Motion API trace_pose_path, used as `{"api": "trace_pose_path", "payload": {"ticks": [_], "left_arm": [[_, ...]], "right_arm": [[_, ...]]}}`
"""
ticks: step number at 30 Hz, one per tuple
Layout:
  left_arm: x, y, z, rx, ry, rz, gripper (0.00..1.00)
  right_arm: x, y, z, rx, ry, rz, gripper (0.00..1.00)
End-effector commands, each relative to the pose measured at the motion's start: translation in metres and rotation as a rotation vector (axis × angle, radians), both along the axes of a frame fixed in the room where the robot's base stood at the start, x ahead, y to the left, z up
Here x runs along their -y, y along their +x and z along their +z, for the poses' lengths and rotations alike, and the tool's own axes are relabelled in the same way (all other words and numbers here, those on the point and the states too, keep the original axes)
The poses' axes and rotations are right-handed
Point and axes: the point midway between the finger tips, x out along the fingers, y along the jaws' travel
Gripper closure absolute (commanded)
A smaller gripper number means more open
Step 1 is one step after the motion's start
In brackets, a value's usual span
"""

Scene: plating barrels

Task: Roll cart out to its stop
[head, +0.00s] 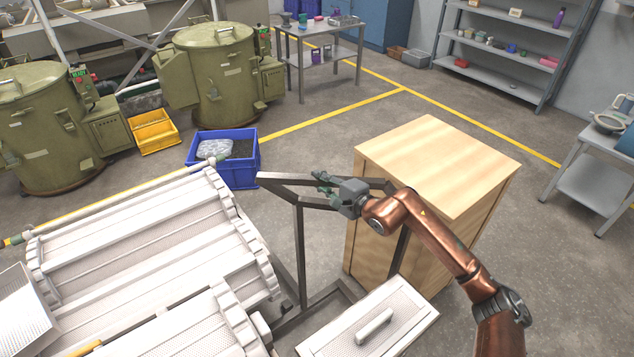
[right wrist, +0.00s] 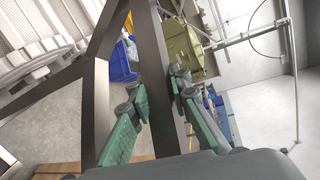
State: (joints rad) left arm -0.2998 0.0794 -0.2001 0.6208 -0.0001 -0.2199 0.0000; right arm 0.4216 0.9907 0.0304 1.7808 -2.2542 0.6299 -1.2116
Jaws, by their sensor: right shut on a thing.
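The cart (head: 300,255) is a dark metal frame with an upright post and a raised handle loop, in the lower middle of the head view. White perforated barrels (head: 140,235) lie at its left; how they rest on the frame is hidden. My right gripper (head: 326,187) is at the handle loop, its green fingers shut on a dark bar. In the right wrist view the handle bar (right wrist: 163,105) runs between the two fingers of the right gripper (right wrist: 158,95). My left gripper is out of view.
A wooden cabinet (head: 440,165) stands close at the cart's right. A white perforated lid with a handle (head: 375,325) lies in front. A blue bin (head: 240,160) and a yellow bin (head: 154,131) sit behind, near green tanks (head: 218,75). Open floor lies beyond, with yellow lines.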

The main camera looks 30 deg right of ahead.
Motion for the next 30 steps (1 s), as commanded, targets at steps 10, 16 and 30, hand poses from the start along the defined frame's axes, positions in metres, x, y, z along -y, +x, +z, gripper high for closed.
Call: {"api": "trace_pose_path", "payload": {"ticks": [10,16,30], "left_arm": [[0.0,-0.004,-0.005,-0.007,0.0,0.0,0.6],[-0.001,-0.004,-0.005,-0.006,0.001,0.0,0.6],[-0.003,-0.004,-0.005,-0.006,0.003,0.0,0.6]], "right_arm": [[0.028,0.003,0.003,0.005,-0.013,-0.03,1.0],[0.023,0.004,0.003,0.005,-0.011,-0.024,0.72],[0.019,0.0,0.003,0.003,-0.008,-0.016,0.64]]}}
